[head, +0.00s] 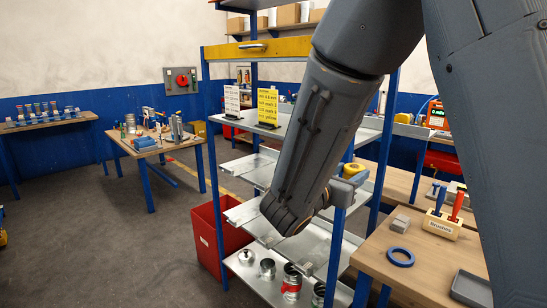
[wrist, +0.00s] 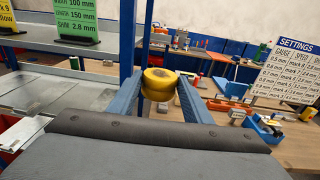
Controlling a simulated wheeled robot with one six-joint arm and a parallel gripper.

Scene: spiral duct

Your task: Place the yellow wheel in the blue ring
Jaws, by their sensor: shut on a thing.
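The yellow wheel (wrist: 158,78) is between the two blue fingers of my gripper (wrist: 159,96) in the wrist view. The gripper is shut on it and holds it up in the air. In the head view the yellow wheel (head: 352,170) shows just right of my forearm, partly hidden. The blue ring (head: 400,257) lies flat on the wooden bench at the right in the head view, below and to the right of the wheel, with its middle empty. I cannot make out the ring in the wrist view.
A metal shelf rack (head: 208,150) with blue posts stands close to my arm. On the bench are grey blocks (head: 401,223), a brush holder (head: 441,225) and a grey tray (head: 470,288). A red bin (head: 207,238) stands left of the rack. Bench space around the ring is mostly clear.

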